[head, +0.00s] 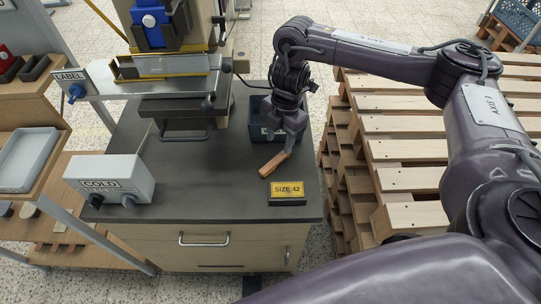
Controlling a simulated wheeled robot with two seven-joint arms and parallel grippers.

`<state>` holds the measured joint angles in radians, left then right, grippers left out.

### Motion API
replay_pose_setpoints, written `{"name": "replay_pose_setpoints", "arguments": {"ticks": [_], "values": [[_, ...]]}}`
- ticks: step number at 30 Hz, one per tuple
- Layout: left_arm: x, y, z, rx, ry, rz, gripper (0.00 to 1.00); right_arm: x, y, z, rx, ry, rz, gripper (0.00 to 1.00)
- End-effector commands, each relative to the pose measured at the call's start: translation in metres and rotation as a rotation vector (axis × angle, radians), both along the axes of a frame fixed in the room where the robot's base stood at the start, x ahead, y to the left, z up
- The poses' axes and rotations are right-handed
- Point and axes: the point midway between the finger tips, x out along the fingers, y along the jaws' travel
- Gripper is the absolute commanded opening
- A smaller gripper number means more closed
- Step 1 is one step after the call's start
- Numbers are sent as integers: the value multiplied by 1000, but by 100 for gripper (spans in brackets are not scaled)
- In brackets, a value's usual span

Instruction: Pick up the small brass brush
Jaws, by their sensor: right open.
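A small brush with a light wooden handle (271,165) lies on the dark bench top, slanting up to the right. Its far end is at or under my gripper, so the bristle part cannot be made out. My right gripper (289,148) points down over that far end, in front of the dark bin. It is open, and a grey finger shows close beside the handle's upper end. Whether it touches the brush cannot be told. My left gripper is out of view.
A dark bin (257,131) stands behind my gripper. A yellow "SIZE 42" block (288,189) lies near the front edge. A grey "COLD" box (112,179) and the stamping press (172,66) are left. Wooden pallets (408,150) are stacked right. The bench middle is clear.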

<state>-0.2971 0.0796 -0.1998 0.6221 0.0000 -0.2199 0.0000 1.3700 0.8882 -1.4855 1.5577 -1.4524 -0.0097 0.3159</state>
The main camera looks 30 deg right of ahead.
Motion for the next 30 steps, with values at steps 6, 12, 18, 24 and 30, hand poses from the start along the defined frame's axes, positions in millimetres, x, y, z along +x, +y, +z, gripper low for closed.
{"name": "replay_pose_setpoints", "arguments": {"ticks": [6, 12, 18, 24, 30], "values": [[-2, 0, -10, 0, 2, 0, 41, -2, -2, -20, -5, 12, -6, 45], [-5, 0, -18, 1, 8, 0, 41, -1, 4, -45, -4, 11, -7, 45], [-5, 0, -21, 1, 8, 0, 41, -1, 8, -69, -6, 9, -6, 45], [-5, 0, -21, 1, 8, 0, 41, 0, 9, -75, -6, 7, -5, 45], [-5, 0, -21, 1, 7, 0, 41, 0, 9, -75, -5, 6, -5, 45]]}}
